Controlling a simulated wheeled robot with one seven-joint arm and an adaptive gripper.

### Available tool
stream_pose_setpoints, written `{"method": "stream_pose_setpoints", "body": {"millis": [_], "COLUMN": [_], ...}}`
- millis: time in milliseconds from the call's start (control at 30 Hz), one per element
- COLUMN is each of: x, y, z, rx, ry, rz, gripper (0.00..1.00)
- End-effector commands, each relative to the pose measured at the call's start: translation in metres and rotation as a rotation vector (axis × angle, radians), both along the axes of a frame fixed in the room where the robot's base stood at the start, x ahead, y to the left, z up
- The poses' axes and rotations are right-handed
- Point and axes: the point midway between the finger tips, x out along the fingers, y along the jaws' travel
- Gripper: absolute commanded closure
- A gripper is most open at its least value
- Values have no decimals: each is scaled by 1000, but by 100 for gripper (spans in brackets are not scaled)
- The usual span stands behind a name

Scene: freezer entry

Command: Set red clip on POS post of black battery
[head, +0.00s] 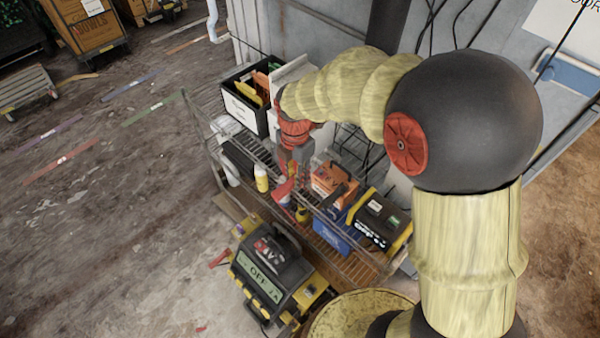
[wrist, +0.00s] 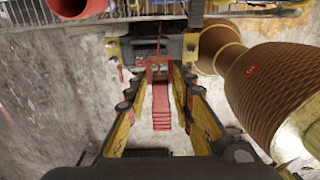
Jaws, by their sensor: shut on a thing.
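My gripper (head: 287,182) is over the wire shelf cart, pointing down. In the wrist view its yellow and black fingers (wrist: 160,88) are closed in on the red clip (wrist: 161,108), which lies between them. The red clip also shows in the head view (head: 284,192), just below my gripper and left of the orange battery. A black battery with yellow edges (head: 378,219) stands at the right end of the shelf, apart from the clip. I cannot make out its POS post. The fingertips are small and partly hidden in the head view.
The orange battery (head: 335,178) stands between clip and black battery. A yellow bottle (head: 261,179) and a bin (head: 245,102) are left of my gripper.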

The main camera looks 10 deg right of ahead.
Motion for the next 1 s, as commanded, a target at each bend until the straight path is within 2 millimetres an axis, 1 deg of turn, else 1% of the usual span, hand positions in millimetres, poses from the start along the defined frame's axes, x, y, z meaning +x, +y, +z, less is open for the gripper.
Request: {"method": "stream_pose_setpoints", "body": {"millis": [100, 1000], "x": [0, 0], "y": [0, 0], "z": [6, 38], "rx": [1, 1], "ry": [-1, -1], "rz": [0, 0], "gripper": [100, 100]}}
